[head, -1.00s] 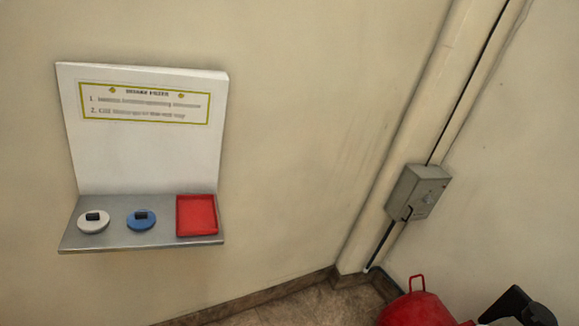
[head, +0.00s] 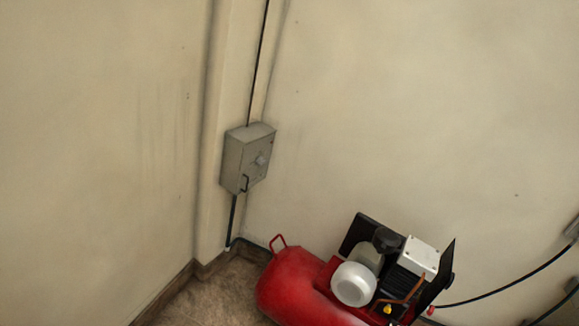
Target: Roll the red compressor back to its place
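The red compressor (head: 293,287) stands on the floor at the bottom of the head view, close to the room corner. A motor and pump unit with a white round cover (head: 354,284) and a white box (head: 419,257) sits on top. The lower part of the compressor is cut off by the picture's bottom edge. My gripper is not in view.
A grey switch box (head: 247,158) hangs on the corner column, with a dark cable running down behind the compressor. A black hose (head: 515,284) runs along the right wall. Bare brown floor (head: 205,298) shows left of the compressor.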

